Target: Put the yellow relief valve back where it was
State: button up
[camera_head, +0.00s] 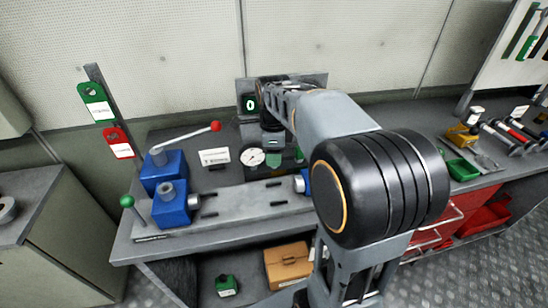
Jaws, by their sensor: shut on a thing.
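My gripper (273,148) points down over the back of the bench, just right of a round white gauge (253,157). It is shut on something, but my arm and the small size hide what. A small green part (273,160) shows right below the gripper; I cannot tell whether the jaws touch it. A yellow block (461,139) lies on the right part of the bench, far from my gripper. I cannot tell whether it is the relief valve. No other yellow valve shows clearly.
Two blue blocks (171,205) stand at the left, one with a red-knobbed lever (215,127). A long grey plate (245,208) lies in front of the gauge. My arm hides the bench's middle right.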

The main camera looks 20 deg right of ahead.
jog(key=shift+w+d+f+p, duration=0.3)
jog(key=shift+w+d+f, duration=0.55)
jog(key=shift+w+f, duration=0.6)
jog(key=shift+w+d+f+p, duration=0.25)
jog(key=shift+w+d+f, duration=0.6)
jog(key=shift+w+f, duration=0.55)
jog(key=shift+w+d+f+p, duration=0.3)
jog(key=shift+w+d+f, duration=0.55)
jog(key=shift+w+f, duration=0.8)
jog(key=shift+f, duration=1.2)
jog(key=shift+f, duration=0.2)
jog(key=o, duration=1.1)
jog(key=shift+c, duration=0.2)
jog(key=shift+r, duration=0.1)
